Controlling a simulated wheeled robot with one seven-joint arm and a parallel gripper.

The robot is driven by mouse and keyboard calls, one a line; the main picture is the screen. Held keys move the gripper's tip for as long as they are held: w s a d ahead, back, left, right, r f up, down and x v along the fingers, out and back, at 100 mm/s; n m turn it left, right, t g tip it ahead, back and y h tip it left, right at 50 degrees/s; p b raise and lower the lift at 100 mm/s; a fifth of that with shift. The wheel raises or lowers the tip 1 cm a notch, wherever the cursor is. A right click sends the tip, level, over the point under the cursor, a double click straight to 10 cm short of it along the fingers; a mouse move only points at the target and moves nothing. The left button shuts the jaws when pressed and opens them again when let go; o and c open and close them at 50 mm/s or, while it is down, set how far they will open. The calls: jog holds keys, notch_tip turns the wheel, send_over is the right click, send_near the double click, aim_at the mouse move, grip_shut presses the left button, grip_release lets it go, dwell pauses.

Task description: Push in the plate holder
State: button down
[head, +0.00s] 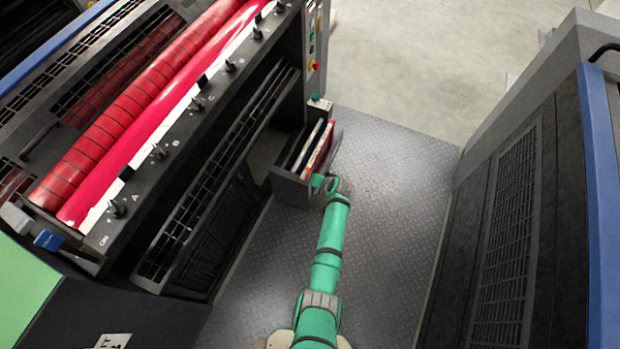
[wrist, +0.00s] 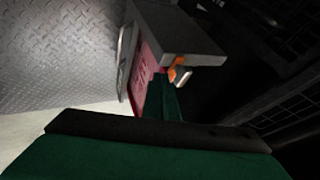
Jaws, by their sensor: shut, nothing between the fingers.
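The plate holder (head: 290,188) is a grey, box-like drawer sticking out from the side of the press on the left. Upright plates (head: 320,148) with white and red faces stand in it. In the wrist view, its grey end panel (wrist: 178,32) and a red plate face (wrist: 147,62) show close up. My gripper (head: 318,182) is shut and empty at the holder's near end, seen small in the head view. Its tip (wrist: 180,75) appears beside the lower edge of the grey panel in the wrist view. I cannot tell whether it touches.
The press (head: 190,135) with red rollers and a row of black knobs fills the left. Another dark machine (head: 510,215) with a grille stands on the right. A patterned metal floor (head: 395,190) lies clear between them. Pale concrete (head: 400,60) lies beyond.

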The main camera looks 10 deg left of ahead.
jog(key=shift+w+a, duration=0.25)
jog(key=shift+a, duration=0.45)
jog(key=shift+w+a, duration=0.2)
jog(key=shift+a, duration=0.5)
